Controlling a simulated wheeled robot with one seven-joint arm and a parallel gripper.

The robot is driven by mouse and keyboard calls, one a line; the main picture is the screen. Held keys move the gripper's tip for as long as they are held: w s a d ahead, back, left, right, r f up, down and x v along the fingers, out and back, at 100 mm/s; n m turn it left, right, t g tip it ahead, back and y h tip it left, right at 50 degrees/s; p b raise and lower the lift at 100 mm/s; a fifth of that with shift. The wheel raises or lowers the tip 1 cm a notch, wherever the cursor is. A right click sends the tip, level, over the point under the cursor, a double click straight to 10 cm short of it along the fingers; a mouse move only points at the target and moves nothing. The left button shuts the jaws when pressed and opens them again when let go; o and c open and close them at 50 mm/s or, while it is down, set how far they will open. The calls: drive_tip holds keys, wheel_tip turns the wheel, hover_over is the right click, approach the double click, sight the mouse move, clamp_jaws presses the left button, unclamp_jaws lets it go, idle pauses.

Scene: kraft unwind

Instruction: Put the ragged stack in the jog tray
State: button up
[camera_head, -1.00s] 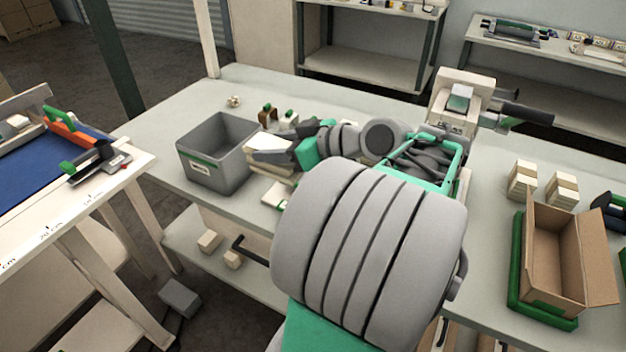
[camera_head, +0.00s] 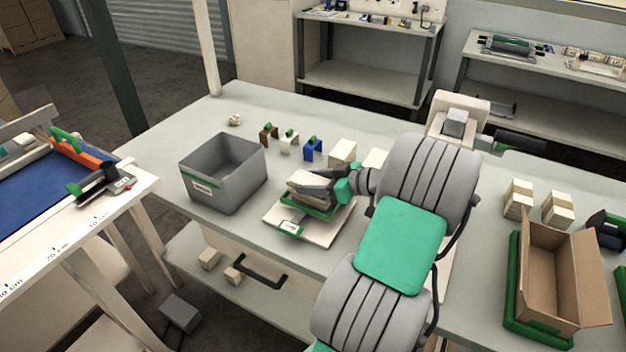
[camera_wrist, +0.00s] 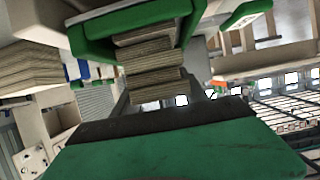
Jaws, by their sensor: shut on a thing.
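The ragged stack (camera_head: 308,184) is a small pile of uneven cream and brown sheets. My gripper (camera_head: 318,183) is shut on it, directly over a green tray (camera_head: 300,208) on a white plate with a green-edged label, which looks like the jog tray. Whether the stack touches the tray floor cannot be told. In the wrist view the stack (camera_wrist: 150,70) shows its layered edges, with offset layers, beyond the large green dark-edged finger (camera_wrist: 180,140) in the foreground. The gripper hides part of the tray in the head view.
A grey open bin (camera_head: 222,178) stands left of the tray. Small brown, white and blue clamps (camera_head: 290,142) and cream blocks (camera_head: 342,152) stand behind. An open cardboard box (camera_head: 560,262) in a green holder is at the right. The bench's front edge runs close to the plate.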

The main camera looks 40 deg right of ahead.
drive_tip(key=shift+f+b, duration=0.25)
drive_tip(key=shift+b, duration=0.05)
drive_tip(key=o, duration=1.5)
drive_tip(key=shift+r, duration=0.15)
drive_tip(key=shift+c, duration=0.2)
